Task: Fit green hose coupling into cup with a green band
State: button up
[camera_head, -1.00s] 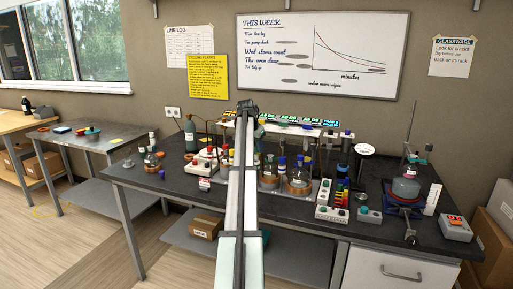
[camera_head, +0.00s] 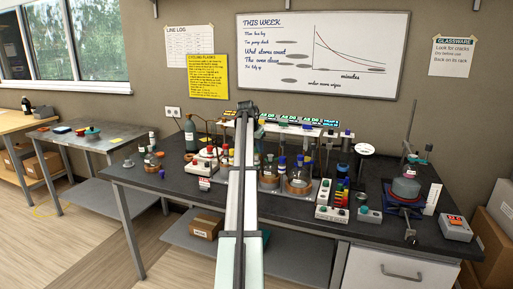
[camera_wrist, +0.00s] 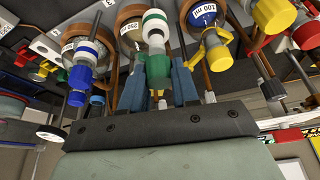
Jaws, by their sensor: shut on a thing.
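My gripper (camera_wrist: 158,88) is at the middle of the wrist view, its two blue fingers shut on the green hose coupling (camera_wrist: 157,66). A white cup with a green band (camera_wrist: 154,20) shows just above the coupling in that view. The two line up closely and their outlines meet; whether the coupling is inside the cup, touching its mouth or short of it, I cannot tell. In the head view my arm stretches over the bench and hides the gripper, the coupling and the cup.
A yellow fitting (camera_wrist: 215,50) is close on the right. Flasks with brown collars (camera_head: 299,184) crowd the dark bench (camera_head: 160,184).

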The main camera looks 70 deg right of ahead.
jog(key=shift+f, duration=1.5)
jog(key=o, duration=1.1)
jog(key=v, duration=1.3)
jog(key=shift+r, duration=0.4)
jog(key=shift+w, duration=0.1)
